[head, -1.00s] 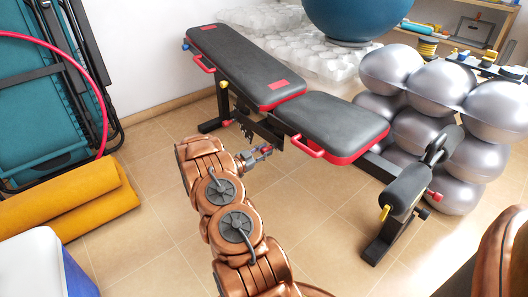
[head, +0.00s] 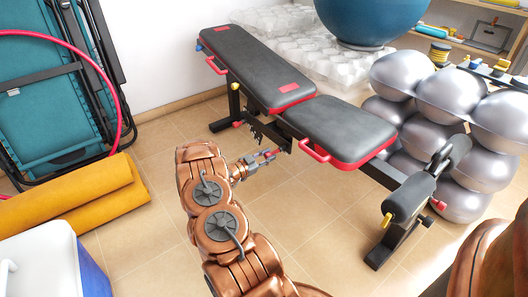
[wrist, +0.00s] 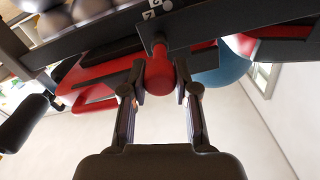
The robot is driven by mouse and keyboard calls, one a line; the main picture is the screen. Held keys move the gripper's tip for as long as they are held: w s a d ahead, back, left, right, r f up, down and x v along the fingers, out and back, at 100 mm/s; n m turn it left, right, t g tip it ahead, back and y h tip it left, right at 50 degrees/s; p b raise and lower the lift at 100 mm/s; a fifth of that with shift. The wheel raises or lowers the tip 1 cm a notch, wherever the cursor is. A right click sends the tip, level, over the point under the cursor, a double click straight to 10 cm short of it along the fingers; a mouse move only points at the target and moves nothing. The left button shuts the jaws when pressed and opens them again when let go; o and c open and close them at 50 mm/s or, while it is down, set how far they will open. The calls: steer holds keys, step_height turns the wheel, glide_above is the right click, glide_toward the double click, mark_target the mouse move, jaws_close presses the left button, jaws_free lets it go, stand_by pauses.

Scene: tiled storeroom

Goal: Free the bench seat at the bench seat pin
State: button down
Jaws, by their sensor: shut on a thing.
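The bench (head: 338,128) has a black padded seat and a longer black backrest (head: 252,65), both with red edging, on a dark frame. My gripper (head: 268,155) is low beside the frame, left of the seat. In the wrist view my gripper (wrist: 161,88) is shut on the bench seat pin (wrist: 160,76), a red round knob between its fingertips. The pin's thinner neck runs up to a dark plate (wrist: 185,28) with white markings. I cannot tell how deep the pin sits in the plate. The red knob is small in the head view.
Silver balls (head: 470,105) are stacked behind the bench at right, and a large blue ball (head: 365,18) is at the back. Rolled yellow mats (head: 85,205), folded teal chairs (head: 45,100) and a white-and-blue box (head: 60,260) stand left. The tiled floor in front of the bench is clear.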

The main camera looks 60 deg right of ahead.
steer(key=shift+w+a+f, duration=0.1)
steer(key=shift+w+a, duration=0.1)
steer(key=shift+a, duration=0.15)
steer(key=c, duration=1.2)
jaws_free()
steer(key=o, duration=0.3)
steer(key=shift+s+d, duration=0.1)
steer(key=shift+d, duration=0.05)
steer(key=shift+o, duration=0.2)
steer(key=v, duration=1.2)
